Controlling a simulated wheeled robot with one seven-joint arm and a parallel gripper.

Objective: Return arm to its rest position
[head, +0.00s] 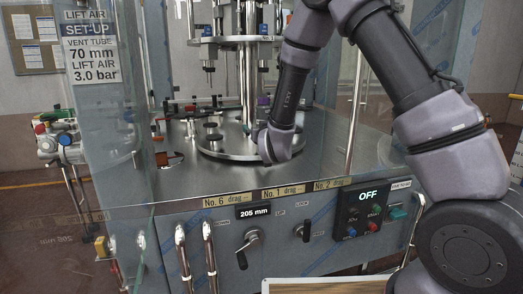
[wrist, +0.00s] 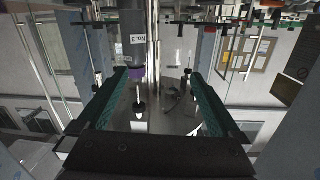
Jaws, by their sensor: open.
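My gripper (wrist: 158,73) shows in the wrist view, its two green-padded fingers apart, one on each side of the picture. Nothing is clamped between them. Beyond and between the fingers is a grey part labelled No. 3 (wrist: 137,45) with a purple collar (wrist: 136,73) and a thin rod below it; I cannot tell its distance from the fingers. In the head view my arm reaches from the right over the machine's front, its wrist low over the round steel turntable (head: 212,148). My fingers are hidden behind the wrist there.
Clear panels (head: 112,130) and a steel post (head: 354,110) enclose the filling machine, close to my arm. A central column (head: 247,75) rises from the turntable. The front panel has a crank handle (head: 248,246) and a control box (head: 362,213) reading OFF.

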